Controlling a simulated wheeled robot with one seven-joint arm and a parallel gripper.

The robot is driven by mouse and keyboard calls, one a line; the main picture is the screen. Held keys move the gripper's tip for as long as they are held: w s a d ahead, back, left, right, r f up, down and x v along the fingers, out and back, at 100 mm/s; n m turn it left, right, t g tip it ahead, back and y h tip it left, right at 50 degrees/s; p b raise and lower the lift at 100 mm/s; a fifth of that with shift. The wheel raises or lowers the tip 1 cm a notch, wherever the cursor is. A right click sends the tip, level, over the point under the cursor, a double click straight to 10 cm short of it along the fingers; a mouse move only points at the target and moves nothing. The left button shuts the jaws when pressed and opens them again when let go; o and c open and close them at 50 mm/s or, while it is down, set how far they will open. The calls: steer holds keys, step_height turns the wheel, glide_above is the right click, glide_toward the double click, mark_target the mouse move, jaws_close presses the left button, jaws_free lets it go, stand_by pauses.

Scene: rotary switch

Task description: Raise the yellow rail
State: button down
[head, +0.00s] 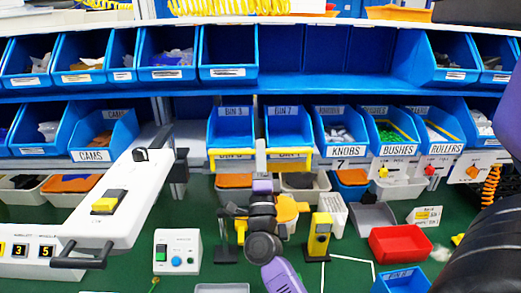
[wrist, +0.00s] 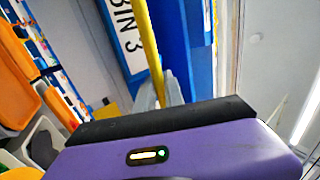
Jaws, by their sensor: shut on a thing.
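The yellow rail (head: 292,152) runs level across the lower fronts of the blue bins marked BIN 3 (head: 232,125) and BIN 7 (head: 289,124). In the wrist view the rail (wrist: 148,40) is a slanted yellow bar beside the BIN 3 label (wrist: 125,35). My gripper (head: 262,178) is below the middle of the rail, with its purple body showing in the head view. In the wrist view its grey fingers (wrist: 159,93) are shut on the rail. The purple body hides part of the fingers.
Blue labelled bins flank the rail, with a KNOBS bin (head: 340,127) to its right. Grey and orange trays sit underneath. A white console arm (head: 125,195) rises at left.

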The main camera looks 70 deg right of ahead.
steer(key=c, duration=1.4)
jaws_free()
steer(key=shift+c, duration=0.2)
steer(key=b+v, duration=0.2)
steer(key=v, duration=0.5)
steer(key=shift+a+f, duration=0.25)
steer(key=shift+a, duration=0.05)
